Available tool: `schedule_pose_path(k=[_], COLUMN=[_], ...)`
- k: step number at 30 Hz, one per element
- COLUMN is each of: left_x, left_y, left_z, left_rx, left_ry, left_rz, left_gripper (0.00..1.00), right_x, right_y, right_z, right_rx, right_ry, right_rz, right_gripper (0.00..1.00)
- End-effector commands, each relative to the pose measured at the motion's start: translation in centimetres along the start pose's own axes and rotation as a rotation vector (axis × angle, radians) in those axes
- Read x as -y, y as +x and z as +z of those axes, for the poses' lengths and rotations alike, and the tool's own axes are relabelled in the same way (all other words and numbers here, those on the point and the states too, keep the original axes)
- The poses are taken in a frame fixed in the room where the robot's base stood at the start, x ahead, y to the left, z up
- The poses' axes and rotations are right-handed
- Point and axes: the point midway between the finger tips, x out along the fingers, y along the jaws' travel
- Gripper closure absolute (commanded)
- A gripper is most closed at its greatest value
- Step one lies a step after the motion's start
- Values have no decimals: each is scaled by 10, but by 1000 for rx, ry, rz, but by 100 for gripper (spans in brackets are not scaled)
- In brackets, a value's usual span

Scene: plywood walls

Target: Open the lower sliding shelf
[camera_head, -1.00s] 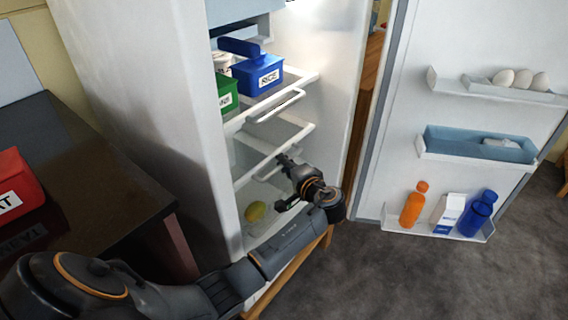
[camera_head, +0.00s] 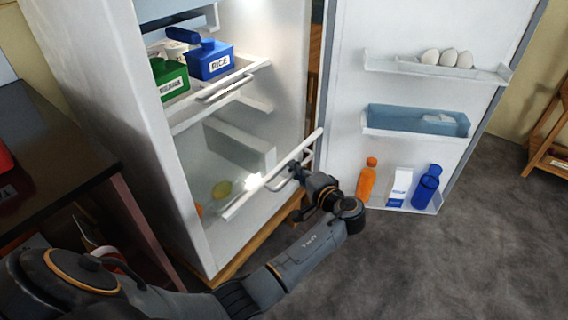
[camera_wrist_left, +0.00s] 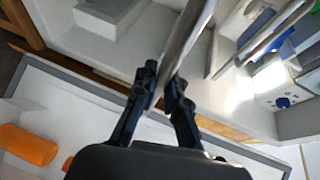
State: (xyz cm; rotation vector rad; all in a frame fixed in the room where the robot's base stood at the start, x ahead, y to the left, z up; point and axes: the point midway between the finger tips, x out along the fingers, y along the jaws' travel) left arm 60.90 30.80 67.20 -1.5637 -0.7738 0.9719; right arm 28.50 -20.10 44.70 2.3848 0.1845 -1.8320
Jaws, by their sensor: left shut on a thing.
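The lower sliding shelf (camera_head: 241,205) of the open fridge is slid out, its white front edge standing forward of the fridge's body. Its bar handle (camera_head: 277,185) is at the front edge. My left gripper (camera_head: 296,171) is at this handle, shut on it. In the left wrist view the two dark fingers of my left gripper (camera_wrist_left: 164,82) close on a pale bar, the handle (camera_wrist_left: 185,42). The upper sliding shelf (camera_head: 262,64) is above, with a blue RICE box (camera_head: 211,62) and a green box (camera_head: 169,82) on it. My right gripper is not in view.
The fridge door (camera_head: 345,100) stands wide open on the right, with eggs (camera_head: 447,58), an orange bottle (camera_head: 367,178), a carton (camera_head: 399,187) and a blue bottle (camera_head: 427,187) on its racks. A dark table (camera_head: 60,165) is on the left. Grey floor is clear in front.

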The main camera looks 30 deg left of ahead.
Motion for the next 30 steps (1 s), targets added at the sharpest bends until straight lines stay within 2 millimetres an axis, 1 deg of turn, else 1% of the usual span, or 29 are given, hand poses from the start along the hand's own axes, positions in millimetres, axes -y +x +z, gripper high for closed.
schedule_pose_path(k=[1,3,6,10,19,20,21,23,30], left_x=[-4,-6,-7,-8,-8,-8,-8,-7,-7], left_y=[-8,-16,-22,-26,-26,-26,-26,-26,-26], left_z=[-3,-6,-9,-10,-10,-10,-10,-10,-10], left_rx=[0,0,1,2,2,2,2,2,1], left_ry=[0,1,1,1,1,1,1,1,0], left_rz=[5,5,3,3,3,3,3,3,2], left_gripper=[100,100,100,100,100,84,76,64,64], right_x=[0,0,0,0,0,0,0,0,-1], right_y=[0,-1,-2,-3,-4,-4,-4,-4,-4], right_z=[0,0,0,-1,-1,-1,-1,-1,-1], right_rx=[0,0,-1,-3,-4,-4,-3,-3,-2], right_ry=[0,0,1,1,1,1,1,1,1], right_rz=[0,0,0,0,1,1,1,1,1], right_gripper=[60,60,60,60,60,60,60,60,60])
